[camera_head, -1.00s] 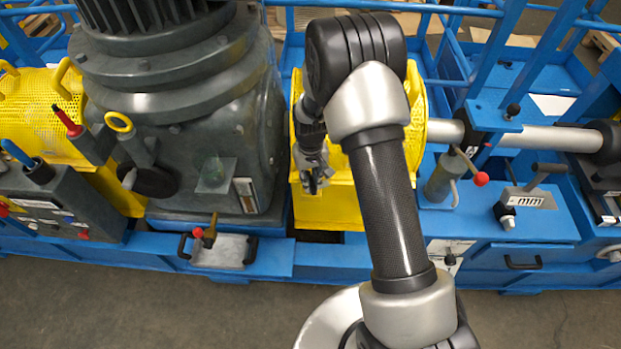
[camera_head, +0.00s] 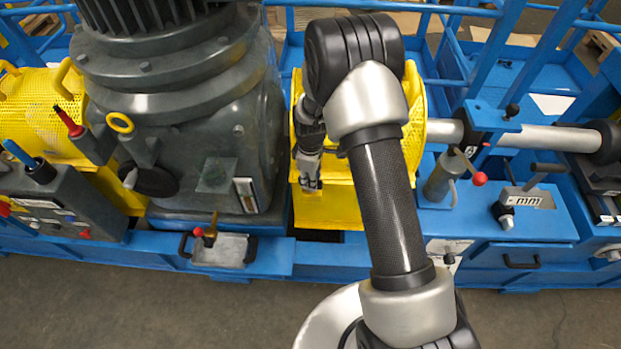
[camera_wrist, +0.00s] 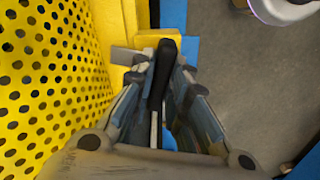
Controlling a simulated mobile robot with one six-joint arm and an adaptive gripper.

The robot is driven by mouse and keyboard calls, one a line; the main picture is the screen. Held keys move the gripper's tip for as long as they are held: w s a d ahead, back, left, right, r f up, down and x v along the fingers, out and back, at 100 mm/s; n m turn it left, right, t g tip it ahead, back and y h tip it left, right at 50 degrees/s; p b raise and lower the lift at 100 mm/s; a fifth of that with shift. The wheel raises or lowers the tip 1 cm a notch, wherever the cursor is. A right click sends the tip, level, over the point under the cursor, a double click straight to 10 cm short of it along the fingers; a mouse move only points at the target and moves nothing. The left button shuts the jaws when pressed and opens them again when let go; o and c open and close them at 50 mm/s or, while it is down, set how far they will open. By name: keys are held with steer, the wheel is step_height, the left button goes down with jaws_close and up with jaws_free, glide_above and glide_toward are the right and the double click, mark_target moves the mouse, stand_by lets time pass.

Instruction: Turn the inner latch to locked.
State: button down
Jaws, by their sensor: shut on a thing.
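The inner latch (camera_wrist: 161,72) shows in the wrist view as a black handle on a thin metal stem, beside the yellow guard. My gripper (camera_wrist: 163,76) has one finger on each side of this handle and is shut on it. The foot of the stem is partly hidden between the fingers. In the head view, my gripper (camera_head: 310,182) is at the front face of the yellow guard (camera_head: 340,207), just right of the grey gearbox. The latch cannot be made out there. I cannot read its locked or unlocked marking.
A perforated yellow cover (camera_wrist: 45,85) stands close on the left of my gripper in the wrist view. In the head view, the grey gearbox (camera_head: 215,125) is close on the left. A red-knobbed lever (camera_head: 470,168) is to the right. Open floor lies in front.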

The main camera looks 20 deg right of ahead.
steer(key=shift+n, duration=1.4)
steer(key=c, duration=1.6)
jaws_free()
steer(key=shift+o, duration=0.2)
step_height(320, 180, up, 12)
